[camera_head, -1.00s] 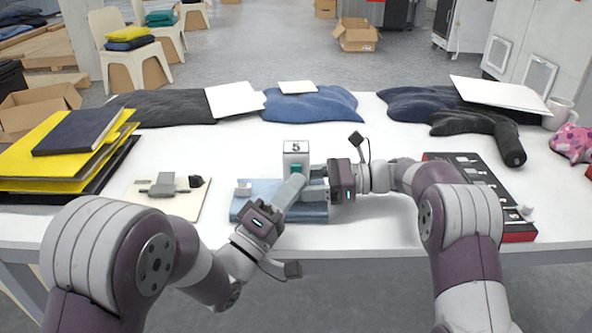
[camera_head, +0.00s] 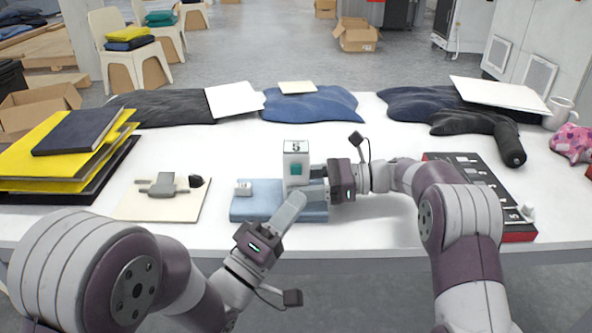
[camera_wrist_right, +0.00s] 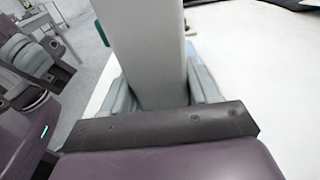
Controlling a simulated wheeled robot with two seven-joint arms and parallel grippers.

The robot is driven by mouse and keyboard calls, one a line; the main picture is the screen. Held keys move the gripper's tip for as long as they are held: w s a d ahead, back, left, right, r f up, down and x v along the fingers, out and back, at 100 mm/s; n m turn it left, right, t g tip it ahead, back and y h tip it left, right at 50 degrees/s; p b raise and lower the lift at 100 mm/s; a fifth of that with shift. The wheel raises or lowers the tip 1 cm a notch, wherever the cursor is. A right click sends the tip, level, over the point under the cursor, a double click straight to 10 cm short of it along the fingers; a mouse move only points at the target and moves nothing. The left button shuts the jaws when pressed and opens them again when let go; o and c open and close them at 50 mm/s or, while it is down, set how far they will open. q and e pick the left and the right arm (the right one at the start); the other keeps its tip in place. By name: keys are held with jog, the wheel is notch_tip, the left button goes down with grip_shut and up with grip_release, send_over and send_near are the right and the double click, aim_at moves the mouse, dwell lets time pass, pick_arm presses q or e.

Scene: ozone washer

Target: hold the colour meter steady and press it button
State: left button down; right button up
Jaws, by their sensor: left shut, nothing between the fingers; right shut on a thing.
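The colour meter (camera_head: 296,152) is a pale upright box with a "5" on its top and a teal button or panel on its front. It stands on the folded light blue cloth (camera_head: 257,201) near the table's front. My right gripper (camera_head: 318,184) is shut on the meter from the right. In the right wrist view the grey meter body (camera_wrist_right: 147,50) rises between the fingers (camera_wrist_right: 165,100). My left gripper (camera_head: 297,203) is shut and empty, its tip in front of and just below the meter, apart from the teal part. The meter's lower part is partly hidden by the fingers.
A small white block (camera_head: 243,188) sits on the cloth's left end. A cream board (camera_head: 135,207) with a grey device lies left. A black and red case (camera_head: 517,222) lies right. Folded dark garments (camera_head: 165,106) line the back. The table between is clear.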

dwell(0.4)
jog(key=o, duration=0.9)
